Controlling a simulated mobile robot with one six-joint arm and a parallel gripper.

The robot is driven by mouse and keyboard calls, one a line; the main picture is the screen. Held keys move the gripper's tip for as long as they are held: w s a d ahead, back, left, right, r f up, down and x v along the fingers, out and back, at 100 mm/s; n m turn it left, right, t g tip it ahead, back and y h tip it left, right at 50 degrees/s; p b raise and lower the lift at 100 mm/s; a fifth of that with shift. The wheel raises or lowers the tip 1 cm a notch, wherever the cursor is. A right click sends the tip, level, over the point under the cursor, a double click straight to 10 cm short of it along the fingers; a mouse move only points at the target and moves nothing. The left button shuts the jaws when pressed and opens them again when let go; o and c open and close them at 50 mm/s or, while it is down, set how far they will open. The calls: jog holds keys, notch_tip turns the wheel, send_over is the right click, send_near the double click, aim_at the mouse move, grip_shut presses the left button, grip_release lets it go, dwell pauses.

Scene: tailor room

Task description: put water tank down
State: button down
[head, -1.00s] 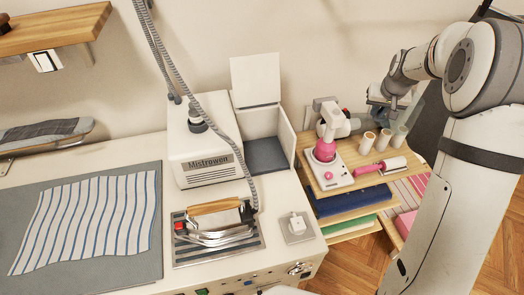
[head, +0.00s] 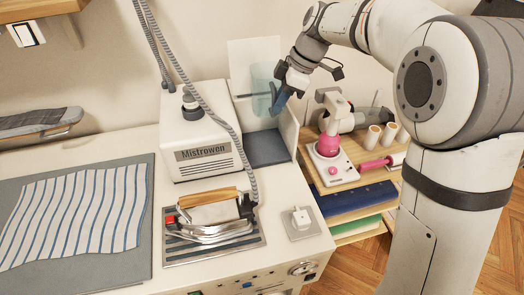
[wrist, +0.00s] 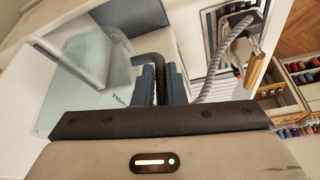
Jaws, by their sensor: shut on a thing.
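The water tank is a clear, bluish see-through box; in the head view the tank (head: 262,88) hangs in front of the raised white lid, above the open bay (head: 267,148) with the dark grey floor. My gripper (head: 279,103) is shut on the tank and is at its right side in that view. In the wrist view the tank (wrist: 88,55) reaches out to the upper left, and its dark handle runs to the blue fingers of my gripper (wrist: 160,84). The tank's lower edge stands clear of the bay floor. The exact grip contact is partly hidden.
The white Mistrowen steam unit (head: 203,145) stands left of the bay, with a grey hose running to the iron (head: 213,220). A wooden shelf with a pink-and-white device (head: 328,160) and thread cones is at the right. Striped cloth (head: 75,215) lies at left.

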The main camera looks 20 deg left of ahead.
jog(key=shift+n, duration=0.5)
jog(key=shift+s+a+f+b, duration=0.1)
jog(key=shift+s+f+b, duration=0.05)
jog(key=shift+f, duration=2.2)
jog(key=shift+s+a+f+b, duration=0.15)
jog(key=shift+f, duration=2.25)
jog(key=shift+s+a+f+b, duration=0.1)
jog(key=shift+s+f+b, duration=0.05)
jog(key=shift+f, duration=2.2)
jog(key=c, duration=1.5)
grip_release()
jog(key=shift+r, duration=0.1)
jog(key=shift+v, duration=6.1)
jog(key=s+d+f+m+t+h, duration=0.1)
jog(key=s+d+m, duration=0.6)
jog(key=d, duration=0.1)
jog(key=s+d+f+m+t+h, duration=0.1)
jog(key=s+d+m+h, duration=0.1)
jog(key=s+d+m, duration=0.5)
jog(key=s+d+f+m+t+h, duration=0.1)
jog(key=s+d+f+m+t, duration=0.1)
jog(key=s+d+m, duration=0.6)
jog(key=shift+s+d, duration=0.1)
jog(key=shift+d, duration=0.85)
